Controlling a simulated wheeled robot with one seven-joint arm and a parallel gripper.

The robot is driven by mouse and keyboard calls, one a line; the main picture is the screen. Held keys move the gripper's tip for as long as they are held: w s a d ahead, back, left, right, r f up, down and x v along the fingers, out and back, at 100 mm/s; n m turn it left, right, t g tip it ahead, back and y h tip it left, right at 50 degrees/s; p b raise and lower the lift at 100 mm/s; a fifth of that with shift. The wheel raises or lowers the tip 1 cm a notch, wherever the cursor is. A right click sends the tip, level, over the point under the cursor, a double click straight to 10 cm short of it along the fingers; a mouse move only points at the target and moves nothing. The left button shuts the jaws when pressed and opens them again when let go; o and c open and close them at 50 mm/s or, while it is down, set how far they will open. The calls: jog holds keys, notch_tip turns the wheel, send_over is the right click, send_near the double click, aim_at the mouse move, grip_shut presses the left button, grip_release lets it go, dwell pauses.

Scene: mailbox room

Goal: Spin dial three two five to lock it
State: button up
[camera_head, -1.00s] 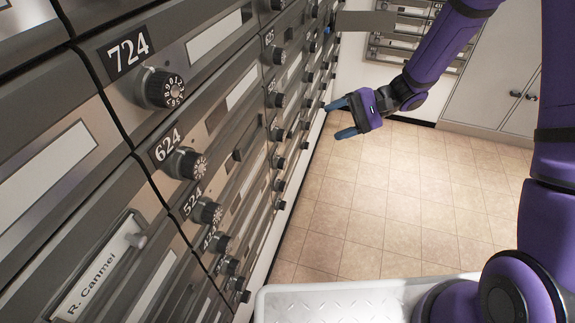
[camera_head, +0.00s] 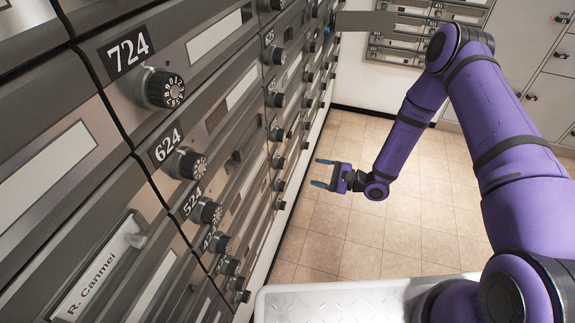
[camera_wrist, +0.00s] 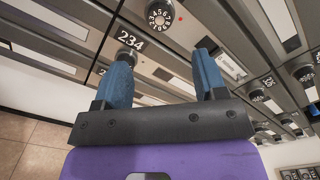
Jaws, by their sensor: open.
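My gripper (camera_head: 322,173) is open and empty, its two blue fingers pointing left at the bank of mailboxes. It also shows in the wrist view (camera_wrist: 160,78), its fingers spread in front of the box doors. I cannot make out a 325 label in either view. In the wrist view a round black dial (camera_wrist: 159,15) with white digits sits above a plate reading 234 (camera_wrist: 130,43). Another dial (camera_wrist: 257,96) sits right of the fingers, its label too small to read. In the head view, dials down the far column (camera_head: 277,100) are too small to read.
Near mailboxes carry dials 724 (camera_head: 164,89), 624 (camera_head: 187,163) and 524 (camera_head: 206,211). A grey panel (camera_head: 366,21) juts out at the far end of the bank. Tiled floor (camera_head: 335,235) lies open beneath the gripper. More cabinets (camera_head: 545,100) stand at right.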

aim_at(285, 165)
jog(key=x, duration=1)
jog(key=shift+a, duration=0.35)
jog(key=shift+c, duration=0.4)
jog(key=c, duration=0.8)
jog(key=shift+f, duration=0.1)
jog(key=shift+c, duration=0.2)
jog(key=shift+m, duration=0.3)
